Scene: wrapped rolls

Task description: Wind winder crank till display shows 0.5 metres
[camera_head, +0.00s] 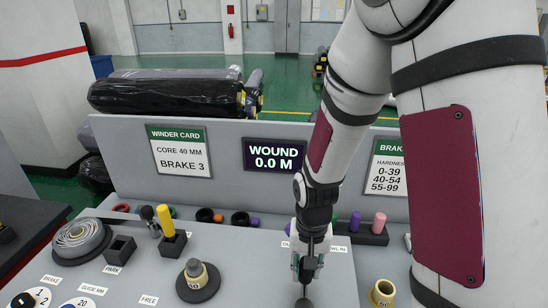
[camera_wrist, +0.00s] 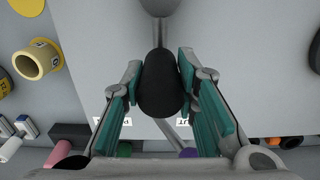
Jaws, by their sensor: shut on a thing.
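The display (camera_head: 275,156) on the upright panel reads WOUND 0.0 M. My gripper (camera_head: 306,274) is at the lower middle of the head view, pointing down over the grey bench. In the wrist view my gripper (camera_wrist: 160,90) is shut on a black rounded crank knob (camera_wrist: 159,88), with a teal pad on each side. A thin grey crank arm (camera_wrist: 160,36) runs from the knob to a grey round part at the top edge. In the head view the crank is mostly cut off or hidden by my gripper.
The winder card (camera_head: 180,151) reads core 40 mm, brake 3. My arm partly covers the brake card (camera_head: 388,167). A yellow peg (camera_head: 166,221), a spool on a dark disc (camera_head: 197,280) and a yellow ring (camera_head: 382,293) stand on the bench. A black wrapped roll (camera_head: 165,94) lies behind the panel.

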